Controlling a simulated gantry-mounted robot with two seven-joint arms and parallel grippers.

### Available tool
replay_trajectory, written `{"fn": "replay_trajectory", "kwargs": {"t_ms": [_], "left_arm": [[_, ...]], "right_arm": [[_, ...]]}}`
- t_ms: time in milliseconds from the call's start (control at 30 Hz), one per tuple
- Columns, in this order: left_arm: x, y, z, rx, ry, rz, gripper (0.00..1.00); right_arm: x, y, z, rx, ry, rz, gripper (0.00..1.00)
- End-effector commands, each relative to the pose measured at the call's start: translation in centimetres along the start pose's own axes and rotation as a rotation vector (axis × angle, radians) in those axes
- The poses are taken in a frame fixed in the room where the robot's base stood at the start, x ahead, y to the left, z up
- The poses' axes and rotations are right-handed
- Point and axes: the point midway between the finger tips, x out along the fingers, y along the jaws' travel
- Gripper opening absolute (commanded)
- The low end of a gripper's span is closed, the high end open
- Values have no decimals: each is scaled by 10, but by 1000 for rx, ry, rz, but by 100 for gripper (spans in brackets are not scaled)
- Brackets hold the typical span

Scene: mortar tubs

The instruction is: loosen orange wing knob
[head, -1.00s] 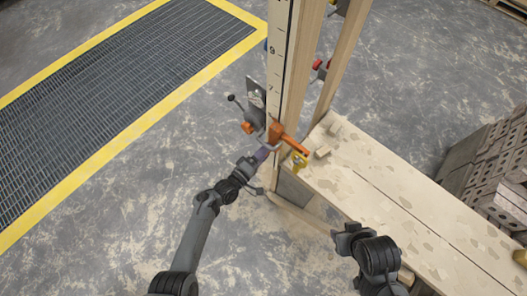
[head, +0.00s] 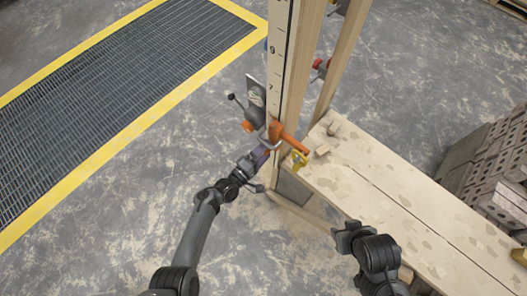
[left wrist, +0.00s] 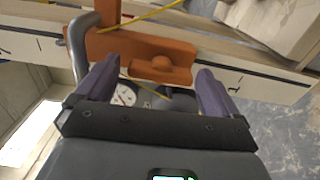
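The orange wing knob (left wrist: 162,68) shows in the left wrist view as a flat bar with a round hub, on an orange clamp body (left wrist: 140,45). In the head view the orange clamp (head: 288,138) sits low on the upright scale board (head: 279,60); the wing knob is hard to separate from it there. My left gripper (left wrist: 152,80) is open, with its purple fingers on either side of the wing knob and gaps to both. It also shows just below the clamp in the head view (head: 265,152). My right gripper (head: 340,238) is apart from the clamp, near the bench; its opening is unclear.
A grey plate (head: 256,92) and a black ball-ended lever (head: 238,102) stick out left of the scale board. The wooden bench (head: 400,205) extends right, with concrete blocks (head: 490,165) beyond. Open floor lies left.

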Motion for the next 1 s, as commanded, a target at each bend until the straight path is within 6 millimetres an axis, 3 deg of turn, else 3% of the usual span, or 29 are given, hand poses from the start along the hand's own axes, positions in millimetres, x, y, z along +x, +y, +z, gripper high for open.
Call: {"fn": "replay_trajectory", "kwargs": {"t_ms": [367, 1000], "left_arm": [[-6, 0, -1, 2, 1, -2, 100], [-98, 0, 0, 2, 1, -3, 100]], "right_arm": [[-2, -1, -1, 3, 0, -2, 43], [-18, -2, -6, 9, 1, -7, 43]]}}
